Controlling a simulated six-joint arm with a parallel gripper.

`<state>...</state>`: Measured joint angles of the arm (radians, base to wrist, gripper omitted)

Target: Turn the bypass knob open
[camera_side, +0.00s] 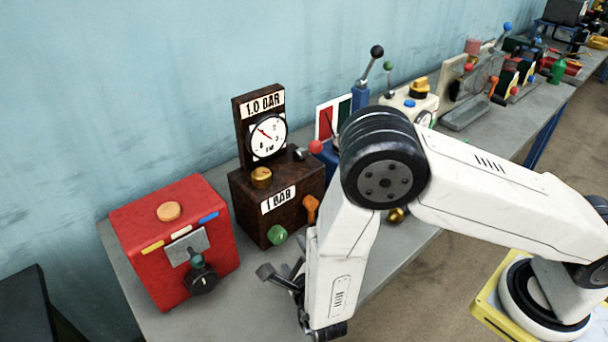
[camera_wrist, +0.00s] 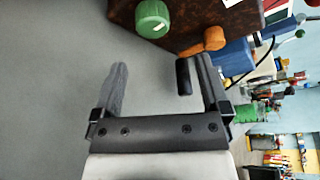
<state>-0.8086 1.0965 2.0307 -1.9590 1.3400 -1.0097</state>
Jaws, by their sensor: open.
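A dark brown box (camera_side: 252,222) labelled "1 BAR" stands on the bench. Low on its front is a round green knob (camera_side: 277,235), with an orange lever-shaped knob (camera_side: 311,209) to its right. Both also show at the top of the wrist view, the green knob (camera_wrist: 153,19) and the orange knob (camera_wrist: 205,42). No label marks which one is the bypass knob. My gripper (camera_side: 281,272) is open and empty, low in front of the box. In the wrist view its fingers (camera_wrist: 152,76) are apart and short of both knobs. My arm hides part of the box's right side.
A gauge (camera_side: 266,136) on a "1.0 BAR" backboard rises behind the box, with a brass knob (camera_side: 261,177) on top. A red box (camera_side: 172,240) with a black dial (camera_side: 202,280) stands left. Other bench devices crowd the right. Bare grey bench lies between the boxes.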

